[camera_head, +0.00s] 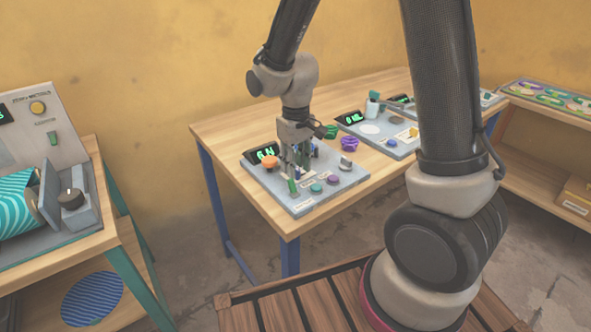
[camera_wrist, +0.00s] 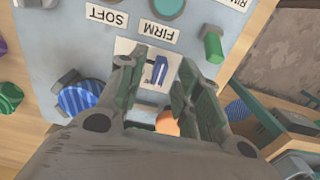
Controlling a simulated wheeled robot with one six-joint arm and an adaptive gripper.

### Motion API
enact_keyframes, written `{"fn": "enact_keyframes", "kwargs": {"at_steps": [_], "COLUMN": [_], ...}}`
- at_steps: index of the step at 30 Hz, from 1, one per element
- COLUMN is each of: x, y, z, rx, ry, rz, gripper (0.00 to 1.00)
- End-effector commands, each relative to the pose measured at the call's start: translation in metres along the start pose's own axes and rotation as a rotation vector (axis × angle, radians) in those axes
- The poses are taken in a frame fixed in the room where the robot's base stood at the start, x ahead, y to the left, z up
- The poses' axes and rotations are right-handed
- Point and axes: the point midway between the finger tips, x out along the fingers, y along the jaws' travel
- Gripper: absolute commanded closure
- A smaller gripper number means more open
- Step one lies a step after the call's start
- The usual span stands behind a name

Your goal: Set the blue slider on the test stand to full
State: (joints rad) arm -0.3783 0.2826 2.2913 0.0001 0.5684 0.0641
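The blue slider (camera_wrist: 160,69) stands up from a pale slot plate on the grey test stand (camera_wrist: 62,45) in the wrist view. My gripper (camera_wrist: 156,72) is open, with one finger on each side of the slider. A gap shows between the slider and each finger. In the head view my gripper (camera_head: 299,166) points down over the test stand (camera_head: 304,204), and its fingers hide most of the slider there. A SOFT label (camera_wrist: 106,16) and a FIRM label (camera_wrist: 159,31) lie beside the slot plate.
Around the slider are an orange knob (camera_head: 270,161), a green lever (camera_head: 292,186), a teal button (camera_head: 316,188), a purple button (camera_head: 333,180) and a blue striped knob (camera_wrist: 80,97). A lit green display (camera_head: 265,153) sits behind. Loose purple (camera_head: 348,144) and green (camera_head: 330,131) pieces lie right.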

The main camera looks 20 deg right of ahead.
Motion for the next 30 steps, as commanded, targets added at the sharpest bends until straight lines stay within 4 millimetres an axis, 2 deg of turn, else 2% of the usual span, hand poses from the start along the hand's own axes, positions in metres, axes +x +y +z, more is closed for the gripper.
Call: {"fn": "enact_keyframes", "kwargs": {"at_steps": [5,13,14,19,26,30], "x": [0.017,0.019,0.019,0.019,0.019,0.019], "y": [0.000,0.000,0.000,0.000,0.001,0.012], "z": [0.000,0.000,0.000,0.000,0.000,-0.001], "rx": [0.000,0.000,0.000,0.000,0.000,0.003], "ry": [0.000,0.001,0.001,0.001,0.001,0.001], "rz": [0.000,0.000,0.000,0.000,0.000,0.000], "gripper": [0.66,0.66,0.68,0.99,1.00,1.00]}}
